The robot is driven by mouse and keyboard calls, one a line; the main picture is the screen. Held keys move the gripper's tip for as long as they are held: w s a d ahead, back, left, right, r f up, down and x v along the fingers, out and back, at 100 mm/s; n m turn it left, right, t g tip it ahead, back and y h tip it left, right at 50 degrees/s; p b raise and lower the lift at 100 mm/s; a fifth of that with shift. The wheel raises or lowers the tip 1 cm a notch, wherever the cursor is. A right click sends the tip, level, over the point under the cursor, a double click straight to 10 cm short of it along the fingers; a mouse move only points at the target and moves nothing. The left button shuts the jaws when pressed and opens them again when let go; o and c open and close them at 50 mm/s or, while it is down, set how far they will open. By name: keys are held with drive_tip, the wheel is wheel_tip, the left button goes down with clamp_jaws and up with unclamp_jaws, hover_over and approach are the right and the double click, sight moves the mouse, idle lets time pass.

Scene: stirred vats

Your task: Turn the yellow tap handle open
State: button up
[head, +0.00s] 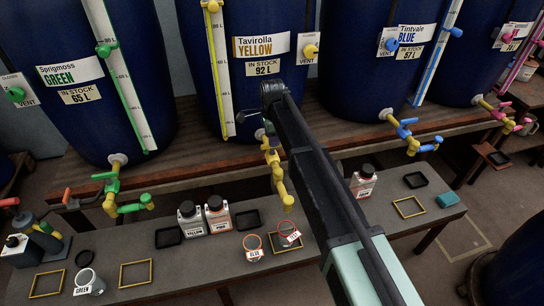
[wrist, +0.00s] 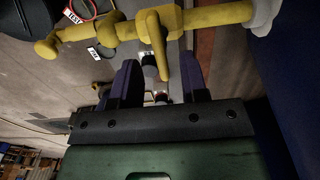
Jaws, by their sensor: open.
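The yellow tap (head: 280,185) comes off the front of the blue vat labelled Tavirolla YELLOW (head: 225,65), and its spout points down over the bench. In the wrist view the yellow tap handle (wrist: 157,45) sticks out from the tap's pipe (wrist: 105,30), crosswise to it. My gripper (wrist: 160,65) is open. Its two dark fingers stand on either side of the handle's free end in the picture, with gaps on both sides. I cannot tell how deep the handle sits between them. In the head view my arm hides part of the tap area.
Green (head: 112,190) and blue (head: 408,135) taps stand to either side. The vat wall is close on the wrist view's right.

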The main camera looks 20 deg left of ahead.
wheel_tip(320, 180, down, 5)
drive_tip(key=b, duration=0.3)
drive_tip(key=shift+f, duration=0.15)
clamp_jaws()
